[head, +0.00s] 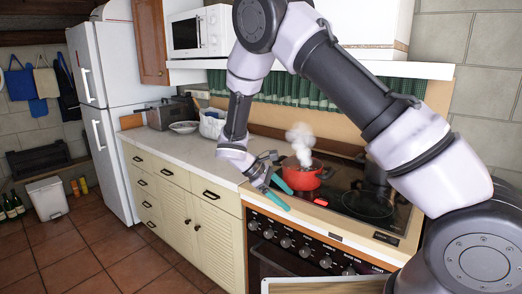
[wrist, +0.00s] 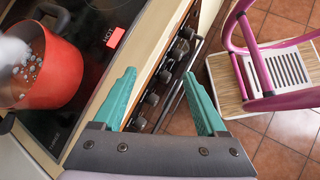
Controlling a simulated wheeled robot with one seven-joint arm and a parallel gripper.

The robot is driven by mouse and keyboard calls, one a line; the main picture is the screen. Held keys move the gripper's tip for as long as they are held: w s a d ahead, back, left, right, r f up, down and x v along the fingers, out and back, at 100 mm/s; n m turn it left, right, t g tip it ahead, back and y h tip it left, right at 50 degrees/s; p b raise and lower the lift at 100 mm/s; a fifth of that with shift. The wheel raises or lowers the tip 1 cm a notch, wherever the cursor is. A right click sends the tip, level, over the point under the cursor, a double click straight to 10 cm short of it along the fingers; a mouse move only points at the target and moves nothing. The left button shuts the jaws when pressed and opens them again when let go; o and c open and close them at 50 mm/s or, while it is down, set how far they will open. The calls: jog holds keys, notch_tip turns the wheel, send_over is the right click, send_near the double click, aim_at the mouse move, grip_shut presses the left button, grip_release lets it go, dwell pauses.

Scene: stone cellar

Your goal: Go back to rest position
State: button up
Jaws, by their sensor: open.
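My gripper (head: 279,191) is open and empty, with its teal fingers spread apart. In the head view it hangs at the front left edge of the stove, just left of the red pot. In the wrist view the fingertips of my gripper (wrist: 158,90) point over the stove's front edge and knobs, with nothing between them. My arm reaches in from the right, bent high above the stove. The red pot (head: 301,178) stands on the black cooktop and steams; in the wrist view the pot (wrist: 52,78) shows bubbling liquid inside.
A small red block (wrist: 116,36) lies on the cooktop (head: 362,203) near its front edge. A pink-framed object (wrist: 268,52) stands on a wooden surface beyond the stove front. The counter (head: 184,150) left of the stove is mostly clear; a fridge (head: 105,110) stands farther left. Tiled floor is open at front left.

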jog(key=s+d+r+m+y, duration=0.2)
jog(key=d+r+m+y, duration=0.25)
jog(key=r, duration=0.65)
jog(key=s+d+r+m+y, duration=0.3)
jog(key=d+r+m, duration=0.25)
jog(key=r, duration=0.45)
jog(key=s+d+r+m+t+y, duration=0.1)
jog(key=s+d+r+m+t, duration=0.2)
jog(key=s+r, duration=0.3)
jog(key=s+d+r+m+t+y, duration=0.2)
jog(key=s+d+r+m+t, duration=0.1)
jog(key=s+d+r+m, duration=0.1)
notch_tip(320, 180, up, 3)
jog(key=s+m, duration=0.1)
jog(key=s, duration=0.1)
jog(key=shift+s+d+t, duration=0.2)
jog(key=shift+s+t, duration=0.1)
jog(key=shift+t, duration=0.1)
jog(key=shift+f, duration=0.1)
